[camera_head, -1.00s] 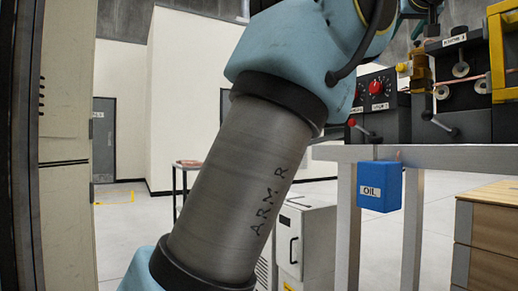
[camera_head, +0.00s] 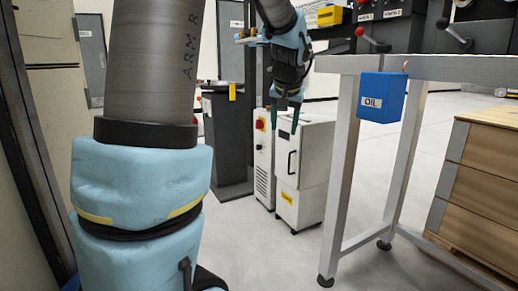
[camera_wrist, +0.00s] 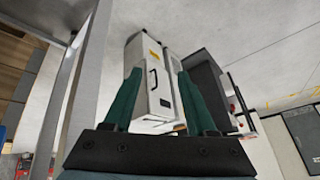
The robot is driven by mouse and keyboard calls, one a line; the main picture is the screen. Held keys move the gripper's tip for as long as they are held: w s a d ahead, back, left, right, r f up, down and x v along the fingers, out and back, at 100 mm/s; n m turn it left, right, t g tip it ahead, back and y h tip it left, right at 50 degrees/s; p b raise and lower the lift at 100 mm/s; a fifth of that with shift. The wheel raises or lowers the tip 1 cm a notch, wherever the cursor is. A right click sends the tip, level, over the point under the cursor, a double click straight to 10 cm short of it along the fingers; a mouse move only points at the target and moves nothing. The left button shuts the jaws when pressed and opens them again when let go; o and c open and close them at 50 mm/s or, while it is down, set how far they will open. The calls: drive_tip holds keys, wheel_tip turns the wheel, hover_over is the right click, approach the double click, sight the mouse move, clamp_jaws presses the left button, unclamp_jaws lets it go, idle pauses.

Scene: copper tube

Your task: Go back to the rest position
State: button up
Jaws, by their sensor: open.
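My gripper (camera_head: 284,117) hangs in mid-air in the head view, pointing down, with its two green fingers apart and nothing between them. In the wrist view my gripper (camera_wrist: 159,72) also shows its green fingers spread and empty. My grey and light-blue arm fills the left part of the head view. Behind the fingers stands a white cabinet (camera_head: 305,165) with a black handle. It shows upside down beyond the fingers in the wrist view (camera_wrist: 155,85).
A metal-legged workbench (camera_head: 440,68) stands on the right, with a blue OIL box (camera_head: 382,97) on its front edge. Wooden drawers (camera_head: 480,175) stand at far right. A dark grey stand (camera_head: 228,140) is behind the arm. The floor between the cabinet and the bench is clear.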

drive_tip(key=s+a+f+n+g, duration=0.1)
drive_tip(key=s+a+f+g, duration=0.1)
drive_tip(key=s+a+f, duration=0.7)
drive_tip(key=s+a+f+n+g, duration=0.25)
drive_tip(key=s+a+f, duration=0.35)
drive_tip(key=s, duration=0.5)
wheel_tip(320, 180, up, 31)
drive_tip(key=d+p, duration=0.1)
drive_tip(key=p, duration=3.1)
drive_tip(key=shift+d+m+p, duration=0.15)
drive_tip(key=shift+m+p, duration=0.25)
drive_tip(key=shift+m, duration=0.05)
drive_tip(key=shift+w, duration=0.1)
